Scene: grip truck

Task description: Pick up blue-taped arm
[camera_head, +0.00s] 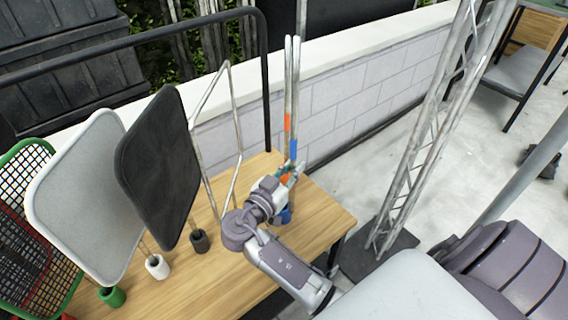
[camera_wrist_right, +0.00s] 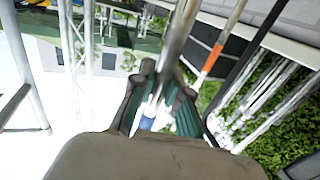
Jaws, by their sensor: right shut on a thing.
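The blue-taped arm (camera_head: 294,148) is a thin metal pole standing nearly upright at the right end of the wooden table, with a blue band partway up. My right gripper (camera_head: 287,172) is shut on this pole just below the band. In the right wrist view the pole (camera_wrist_right: 180,35) runs between my right gripper's teal fingers (camera_wrist_right: 166,105), with blue (camera_wrist_right: 148,122) showing low between them. A similar orange-taped pole (camera_head: 288,122) stands close beside it, and its orange band (camera_wrist_right: 212,57) shows in the wrist view, outside the fingers. The pole's lower end is largely hidden by my gripper. My left gripper is out of view.
The wooden table (camera_head: 330,209) holds a black paddle (camera_head: 158,165), a white one (camera_head: 82,200) and a green mesh one (camera_head: 22,165) in small holders. A bent metal frame (camera_head: 238,130) is left of the poles. A lattice tower (camera_head: 425,140) stands right; a block wall (camera_head: 350,100) runs behind.

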